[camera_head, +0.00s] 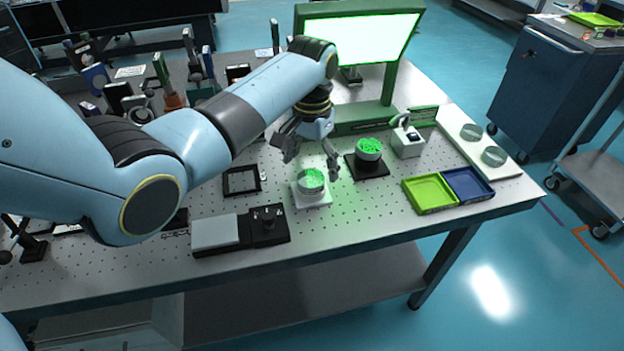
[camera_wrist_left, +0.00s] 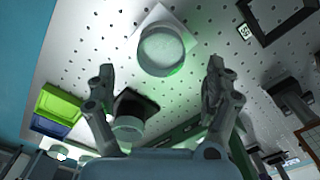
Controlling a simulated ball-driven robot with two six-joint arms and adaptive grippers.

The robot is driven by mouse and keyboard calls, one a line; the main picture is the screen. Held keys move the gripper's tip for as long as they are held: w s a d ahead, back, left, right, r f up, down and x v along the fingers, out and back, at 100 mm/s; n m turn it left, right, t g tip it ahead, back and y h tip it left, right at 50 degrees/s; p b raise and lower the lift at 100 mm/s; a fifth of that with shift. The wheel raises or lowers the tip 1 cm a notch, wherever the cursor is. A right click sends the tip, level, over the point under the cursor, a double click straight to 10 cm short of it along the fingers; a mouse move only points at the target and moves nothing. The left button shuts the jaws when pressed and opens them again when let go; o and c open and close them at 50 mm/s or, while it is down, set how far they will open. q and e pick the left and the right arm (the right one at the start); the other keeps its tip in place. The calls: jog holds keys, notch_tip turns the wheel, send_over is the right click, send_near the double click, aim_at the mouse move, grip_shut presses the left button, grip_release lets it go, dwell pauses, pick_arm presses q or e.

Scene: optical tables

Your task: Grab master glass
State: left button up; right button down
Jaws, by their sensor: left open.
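A round glass with green light in it (camera_head: 311,181) stands upright on a white square base (camera_head: 312,201). A second, similar glass (camera_head: 369,150) stands on a black base (camera_head: 368,168), behind and to the right. I cannot tell which is the master glass. My left gripper (camera_head: 311,160) is open and empty, just above and behind the white-base glass. In the left wrist view, the white-base glass (camera_wrist_left: 162,50) lies ahead between the spread fingers (camera_wrist_left: 160,72), apart from both. The black-base glass (camera_wrist_left: 127,128) shows nearer the left finger. My right gripper is not in view.
A lit screen in a green frame (camera_head: 388,105) stands behind the glasses. A small white device (camera_head: 407,145) stands right of them, with green (camera_head: 428,193) and blue (camera_head: 467,185) trays in front. A black-and-white scale-like device (camera_head: 240,230) lies front left. Several tools crowd the back left.

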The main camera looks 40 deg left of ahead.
aim_at(311, 177)
pick_arm(q)
notch_tip(311, 177, down, 4)
jog(key=shift+f, duration=0.15)
jog(key=shift+a, duration=0.1)
jog(key=c, duration=1.4)
